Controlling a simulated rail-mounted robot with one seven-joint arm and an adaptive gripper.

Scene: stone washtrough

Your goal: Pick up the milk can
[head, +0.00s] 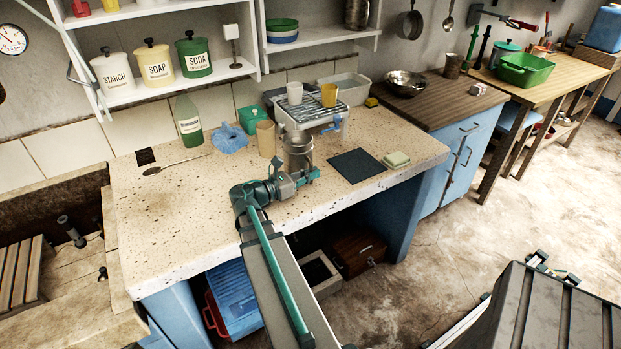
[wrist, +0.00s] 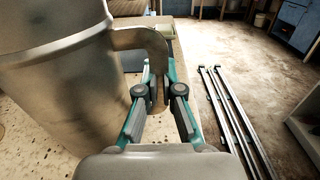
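The milk can (head: 298,150) is a grey metal can standing near the middle of the stone counter, just beyond my gripper (head: 307,178). In the wrist view the can (wrist: 60,85) fills the left side, and its curved handle (wrist: 148,38) reaches down between the fingers of my gripper (wrist: 160,80). The fingers lie close on both sides of the handle. Whether they press on it or leave a small gap, I cannot tell. In the head view my gripper partly hides the can's lower part.
A crank-handled rack (head: 310,110) with two cups on it stands right behind the can. A tan cup (head: 265,139) is to its left. The counter's front left (head: 180,225) is clear.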

